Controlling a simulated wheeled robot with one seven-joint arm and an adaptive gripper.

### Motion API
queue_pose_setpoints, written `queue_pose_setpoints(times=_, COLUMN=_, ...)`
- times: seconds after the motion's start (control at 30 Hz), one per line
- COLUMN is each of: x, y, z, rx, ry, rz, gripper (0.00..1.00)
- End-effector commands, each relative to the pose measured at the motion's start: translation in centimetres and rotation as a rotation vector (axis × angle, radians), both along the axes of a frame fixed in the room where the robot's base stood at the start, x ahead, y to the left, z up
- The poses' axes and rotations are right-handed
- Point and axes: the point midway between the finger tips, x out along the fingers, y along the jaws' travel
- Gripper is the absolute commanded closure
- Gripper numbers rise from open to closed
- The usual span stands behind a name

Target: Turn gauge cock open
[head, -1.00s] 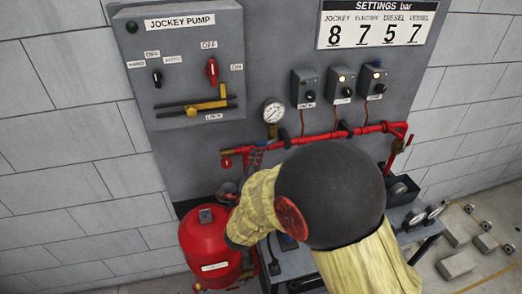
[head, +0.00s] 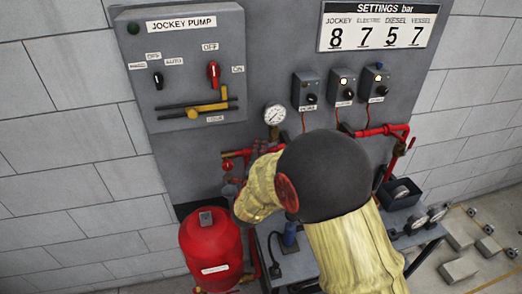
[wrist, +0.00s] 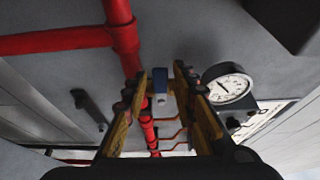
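The pressure gauge (head: 275,114) is a round white dial on the panel, above the red pipe (head: 376,131). A small brass fitting (head: 273,132) sits just below it. The gauge also shows in the wrist view (wrist: 228,83), right of my fingers. My gripper (wrist: 158,76) has two yellow and dark fingers, spread apart. A small blue piece (wrist: 160,80) appears between the fingertips, with gaps on both sides; I cannot tell whether it is the cock handle. In the head view my gripper (head: 232,187) is below and left of the gauge, partly hidden by my arm.
A red vessel (head: 211,250) stands at lower left, near my gripper. The jockey pump box (head: 185,60) and several small switch boxes (head: 341,87) are on the panel above. A dark lever (wrist: 90,108) shows left of my fingers. My arm covers much of the pipework.

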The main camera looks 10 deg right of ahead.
Motion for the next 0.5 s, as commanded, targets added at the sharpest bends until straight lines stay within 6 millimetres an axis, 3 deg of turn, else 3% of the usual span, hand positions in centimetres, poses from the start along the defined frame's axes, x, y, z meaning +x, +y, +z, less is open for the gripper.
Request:
queue_pose_setpoints(times=0.4, x=-0.02, y=0.01, z=-0.02, rx=0.0, ry=0.0, rz=0.0, gripper=0.99)
queue_pose_setpoints(times=0.5, x=-0.03, y=0.01, z=-0.04, rx=0.0, ry=0.001, rz=0.0, gripper=1.0)
